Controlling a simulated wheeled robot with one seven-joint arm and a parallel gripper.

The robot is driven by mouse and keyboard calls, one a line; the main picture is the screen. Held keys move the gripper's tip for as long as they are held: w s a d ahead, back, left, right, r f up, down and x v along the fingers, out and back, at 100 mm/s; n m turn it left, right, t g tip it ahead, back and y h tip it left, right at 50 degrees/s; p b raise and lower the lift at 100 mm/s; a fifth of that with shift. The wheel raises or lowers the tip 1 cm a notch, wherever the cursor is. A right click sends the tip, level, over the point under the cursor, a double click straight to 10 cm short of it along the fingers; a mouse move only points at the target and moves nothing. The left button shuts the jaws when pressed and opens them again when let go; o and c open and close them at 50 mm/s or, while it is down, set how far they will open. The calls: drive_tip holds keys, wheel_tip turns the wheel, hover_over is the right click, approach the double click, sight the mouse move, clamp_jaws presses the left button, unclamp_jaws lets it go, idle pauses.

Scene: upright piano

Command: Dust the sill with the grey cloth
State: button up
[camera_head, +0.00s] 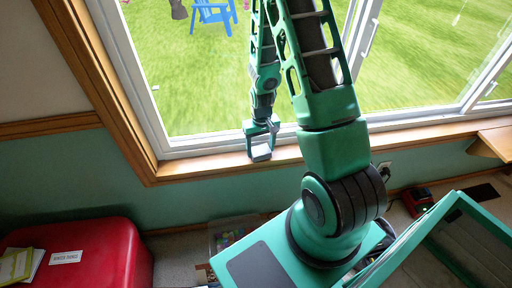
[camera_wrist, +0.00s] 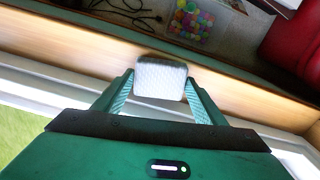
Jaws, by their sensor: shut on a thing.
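The grey cloth (camera_wrist: 160,80) is a pale, folded, block-like pad between the two green fingers of my gripper (camera_wrist: 160,98) in the wrist view. My gripper is shut on it. In the head view my gripper (camera_head: 261,138) hangs down at the window, with the cloth (camera_head: 261,152) at its tips over the wooden sill (camera_head: 210,163). The cloth appears to be at the sill surface, but I cannot tell for sure whether it touches. The sill (camera_wrist: 235,92) also runs across the wrist view behind the cloth. Dust on the sill cannot be made out.
The window frame (camera_head: 200,145) rises directly behind the sill. A red chest (camera_head: 105,250) with books stands at lower left. A clear bin of coloured balls (camera_head: 230,235) is on the floor below. A wooden ledge (camera_head: 494,140) juts out at right. The sill beside my gripper is bare.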

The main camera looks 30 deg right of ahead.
sight(257, 150)
drive_tip(key=shift+s+d+f, duration=0.15)
drive_tip(key=shift+s+d, duration=0.1)
drive_tip(key=shift+d, duration=0.4)
drive_tip(key=shift+s+d+f, duration=0.1)
drive_tip(key=shift+s+d, duration=0.15)
drive_tip(key=shift+d, duration=0.35)
drive_tip(key=shift+r, duration=0.25)
drive_tip(key=shift+w+a+f, duration=0.15)
drive_tip(key=shift+w+a, duration=0.05)
drive_tip(key=shift+a, duration=0.15)
drive_tip(key=a, duration=0.1)
drive_tip(key=w+a, duration=0.1)
drive_tip(key=a, duration=0.1)
drive_tip(key=shift+w+a+r, duration=0.15)
drive_tip(key=shift+r, duration=0.05)
wheel_tip(257, 150, up, 2)
drive_tip(key=shift+a+r, duration=0.1)
drive_tip(key=shift+d+r, duration=0.2)
drive_tip(key=shift+r, duration=2.55)
